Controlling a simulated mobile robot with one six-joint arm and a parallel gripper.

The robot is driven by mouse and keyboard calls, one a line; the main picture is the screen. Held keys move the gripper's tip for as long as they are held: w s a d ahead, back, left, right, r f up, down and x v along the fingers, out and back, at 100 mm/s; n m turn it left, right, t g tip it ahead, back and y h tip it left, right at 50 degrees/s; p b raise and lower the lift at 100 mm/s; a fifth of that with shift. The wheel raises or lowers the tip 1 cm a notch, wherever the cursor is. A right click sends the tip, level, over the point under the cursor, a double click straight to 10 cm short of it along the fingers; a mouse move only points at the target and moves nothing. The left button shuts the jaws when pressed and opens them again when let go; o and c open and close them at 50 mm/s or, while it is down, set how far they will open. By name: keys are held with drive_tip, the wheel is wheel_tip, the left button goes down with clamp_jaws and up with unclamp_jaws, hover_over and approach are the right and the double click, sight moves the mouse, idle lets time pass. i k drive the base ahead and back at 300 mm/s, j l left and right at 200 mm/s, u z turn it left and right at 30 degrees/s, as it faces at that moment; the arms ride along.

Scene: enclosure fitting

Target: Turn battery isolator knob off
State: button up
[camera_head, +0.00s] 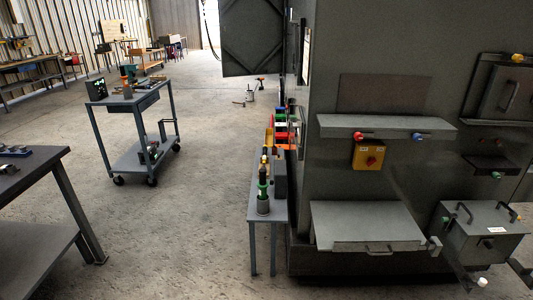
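A yellow box (361,156) is mounted on the face of the large grey cabinet, just under a grey shelf. A red knob (371,161) sits on its front; it looks like the isolator knob, but its pointing direction is too small to tell. A red button-like part (358,135) and a blue one (417,136) are on the shelf edge above. My gripper is not in view.
The grey cabinet (390,55) fills the right side. A grey ledge box (366,223) juts out below the yellow box, and a handled box (487,235) stands right of it. A narrow bench (255,208) holds bottles at left. A cart (135,100) stands on open concrete floor.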

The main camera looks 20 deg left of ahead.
sight(371, 161)
drive_tip(key=u, duration=0.3)
drive_tip(key=i+j+z, duration=0.1)
drive_tip(key=i, duration=0.65)
drive_tip(key=i+j, duration=0.15)
drive_tip(key=i, duration=0.6)
drive_tip(key=l+z, duration=0.05)
